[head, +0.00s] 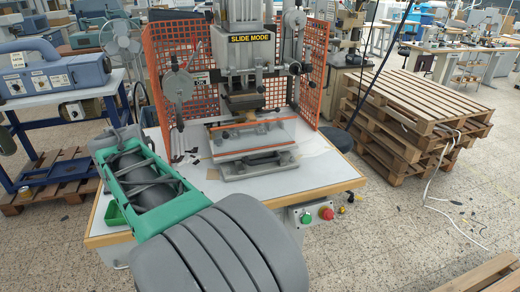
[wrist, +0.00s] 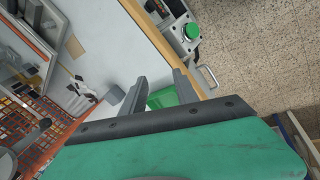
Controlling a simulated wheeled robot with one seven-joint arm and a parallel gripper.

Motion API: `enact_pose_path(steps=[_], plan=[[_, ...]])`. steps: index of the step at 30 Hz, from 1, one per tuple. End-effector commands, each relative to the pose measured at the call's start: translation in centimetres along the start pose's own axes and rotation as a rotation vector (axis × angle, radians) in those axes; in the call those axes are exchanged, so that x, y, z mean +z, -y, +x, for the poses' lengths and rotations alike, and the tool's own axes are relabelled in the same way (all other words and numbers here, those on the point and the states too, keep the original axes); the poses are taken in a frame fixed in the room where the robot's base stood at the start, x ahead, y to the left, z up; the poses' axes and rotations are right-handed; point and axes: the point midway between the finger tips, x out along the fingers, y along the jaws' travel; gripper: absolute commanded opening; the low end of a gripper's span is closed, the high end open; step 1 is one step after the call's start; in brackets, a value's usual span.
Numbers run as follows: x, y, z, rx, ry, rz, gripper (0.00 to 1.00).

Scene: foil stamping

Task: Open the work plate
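The work plate (head: 258,165) is a grey metal plate low at the front of the stamping machine, under the press head. A clear panel with orange edges (head: 250,133) stands around it; I cannot tell how they join. Grey machine parts at the plate area show at the left edge of the wrist view (wrist: 48,22). My gripper (wrist: 160,82) has its two grey fingers spread apart with nothing between them. It hangs above the table's front left, apart from the plate. In the head view my green and grey arm shows left of the plate, but the fingertips cannot be made out.
A small green tray (head: 114,213) lies on the table's left edge, below my fingers in the wrist view (wrist: 163,97). Orange mesh guards (head: 176,50) flank the press. Pallets (head: 425,100) stand at right.

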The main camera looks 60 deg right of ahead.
Motion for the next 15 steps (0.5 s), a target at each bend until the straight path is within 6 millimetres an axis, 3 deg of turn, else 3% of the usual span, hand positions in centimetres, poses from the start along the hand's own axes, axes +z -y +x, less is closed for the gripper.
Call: enact_pose_path(steps=[1,3,6,10,12,15], plan=[[1.8,-5.7,-0.5,0.021,0.06,-0.05,0.36],[5.4,-12.6,-0.2,0.036,0.143,-0.16,0.36],[11.9,-20.1,0.4,0.014,0.252,-0.301,0.36],[19.1,-25.2,1.1,-0.039,0.34,-0.426,0.36],[21.2,-26.3,1.3,-0.06,0.361,-0.464,0.36],[22.5,-26.8,2.0,-0.072,0.371,-0.491,0.36]])
